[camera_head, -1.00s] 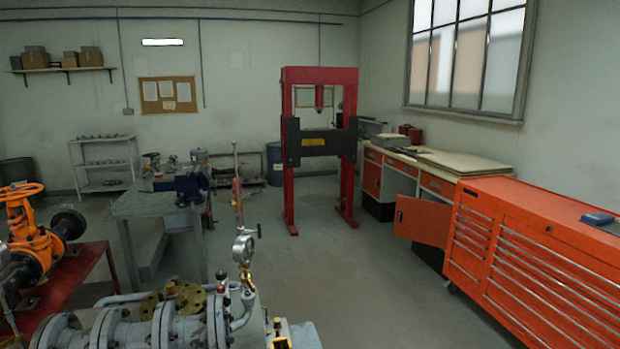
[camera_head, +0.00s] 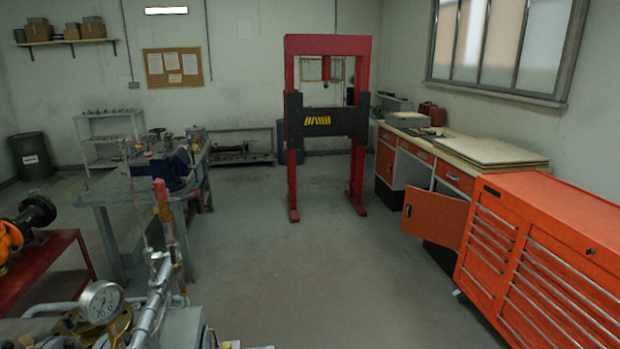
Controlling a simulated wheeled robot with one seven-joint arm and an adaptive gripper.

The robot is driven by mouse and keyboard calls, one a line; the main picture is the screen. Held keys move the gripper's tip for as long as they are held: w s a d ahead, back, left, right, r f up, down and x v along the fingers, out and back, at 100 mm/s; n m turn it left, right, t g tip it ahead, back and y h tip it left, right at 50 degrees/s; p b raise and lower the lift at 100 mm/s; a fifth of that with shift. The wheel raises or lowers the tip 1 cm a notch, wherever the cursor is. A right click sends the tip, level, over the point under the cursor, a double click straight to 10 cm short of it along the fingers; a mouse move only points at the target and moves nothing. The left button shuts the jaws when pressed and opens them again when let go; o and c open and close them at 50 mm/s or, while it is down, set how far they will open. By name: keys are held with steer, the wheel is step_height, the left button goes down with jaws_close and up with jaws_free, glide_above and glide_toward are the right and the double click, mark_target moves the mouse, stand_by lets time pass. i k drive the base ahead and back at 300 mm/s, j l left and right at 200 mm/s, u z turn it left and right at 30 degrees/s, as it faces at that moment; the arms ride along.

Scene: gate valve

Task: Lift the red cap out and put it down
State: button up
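I cannot make out a red cap for certain. A red-orange piece (camera_head: 161,189) sits on a thin upright part above the pipework at the lower left, and I cannot tell whether it is the cap. Close by are a round white-faced pressure gauge (camera_head: 101,302) and a grey pipe (camera_head: 152,308). A brass-coloured flange (camera_head: 119,325) shows partly behind the gauge. The lower part of the pipework is cut off by the bottom edge of the picture. My gripper does not show in this view.
Grey floor (camera_head: 310,260) lies open up to the red press (camera_head: 290,130). A grey workbench (camera_head: 108,190) with a blue vise stands left, a red table (camera_head: 40,265) at the left edge. On the right are an orange tool cabinet (camera_head: 560,250) and an open cupboard door (camera_head: 435,218).

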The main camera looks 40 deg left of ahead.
mark_target(160, 192)
steer(key=i+u, duration=0.3)
steer(key=i, duration=0.2)
steer(key=i+l+u, duration=0.3)
steer(key=i, duration=0.15)
steer(key=i+j+u, duration=0.2)
steer(key=i+u, duration=0.8)
steer(key=i+l+u, duration=0.2)
steer(key=i+u, duration=0.25)
steer(key=i, duration=0.15)
